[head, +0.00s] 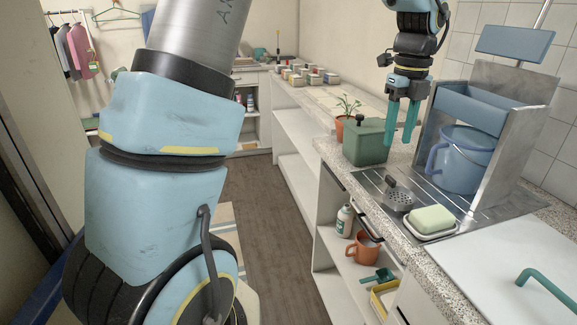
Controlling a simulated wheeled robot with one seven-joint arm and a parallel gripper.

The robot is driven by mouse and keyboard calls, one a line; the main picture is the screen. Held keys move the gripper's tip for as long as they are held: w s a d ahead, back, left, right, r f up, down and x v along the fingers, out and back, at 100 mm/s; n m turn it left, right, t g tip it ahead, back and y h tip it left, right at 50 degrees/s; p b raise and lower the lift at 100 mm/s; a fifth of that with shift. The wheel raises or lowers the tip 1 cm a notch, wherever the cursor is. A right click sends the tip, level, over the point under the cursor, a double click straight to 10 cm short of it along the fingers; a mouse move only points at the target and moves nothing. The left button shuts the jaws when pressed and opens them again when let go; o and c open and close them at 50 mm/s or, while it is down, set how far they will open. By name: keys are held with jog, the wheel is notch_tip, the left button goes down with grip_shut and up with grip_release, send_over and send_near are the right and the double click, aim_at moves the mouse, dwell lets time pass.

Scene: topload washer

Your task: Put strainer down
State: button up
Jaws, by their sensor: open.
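The strainer (399,198) is a small grey perforated disc with a dark upright knob. It rests on the ridged metal drainboard (455,212), left of the soap dish. My gripper (399,142) is above and slightly behind the strainer, pointing down. Its two teal fingers are apart with nothing between them, and it is clear of the strainer.
A green lidded box (364,145) stands left of my gripper. A metal rack with a blue bucket (460,165) stands to the right. A green soap bar (432,219) lies in a white dish. Shelves below hold an orange mug (362,249).

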jog(key=w+a+f+n, duration=0.1)
jog(key=a+f+n, duration=0.1)
jog(key=a+n, duration=0.6)
jog(key=w+a+f+n, duration=0.2)
jog(key=a+f+n, duration=0.1)
jog(key=a+n, duration=0.55)
jog(key=s+a+f+n, duration=0.2)
jog(key=s+a+n, duration=0.1)
jog(key=a+n, duration=0.5)
jog(key=s+a+f+n+t, duration=0.1)
jog(key=s+a+n, duration=0.3)
jog(key=a+n, duration=0.4)
jog(key=shift+a+f+t, duration=0.3)
jog(key=shift+a+f, duration=0.2)
jog(key=shift+a, duration=0.5)
jog(key=shift+o, duration=0.3)
jog(key=shift+w, duration=0.1)
